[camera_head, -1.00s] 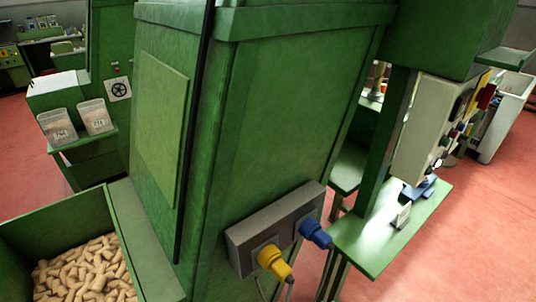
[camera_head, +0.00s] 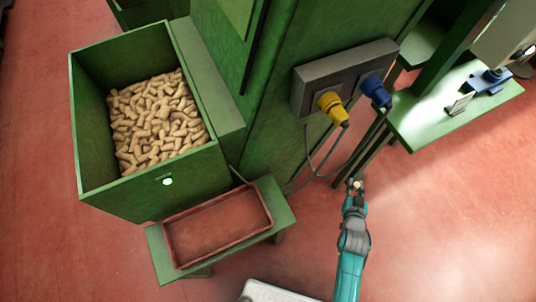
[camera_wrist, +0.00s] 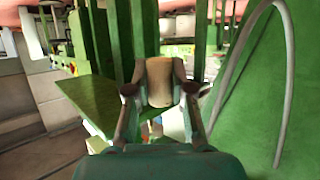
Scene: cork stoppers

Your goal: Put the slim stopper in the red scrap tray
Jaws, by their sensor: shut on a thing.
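My gripper (camera_head: 356,186) is at the end of my teal arm, at the lower right of centre in the head view. In the wrist view my gripper (camera_wrist: 160,92) is shut on a pale tan stopper (camera_wrist: 159,80), held between its two fingertips. The stopper is only a small pale spot in the head view. The red scrap tray (camera_head: 172,262) sits on a low green stand to the left of my gripper, with clear space between them. Its visible inside looks empty.
A tall green bin (camera_head: 89,130) full of tan stoppers stands behind the tray. A green machine holds a grey socket box (camera_head: 310,88) with yellow and blue plugs and hanging cables. A green shelf (camera_head: 430,122) is at the right. Red floor (camera_head: 440,230) is open there.

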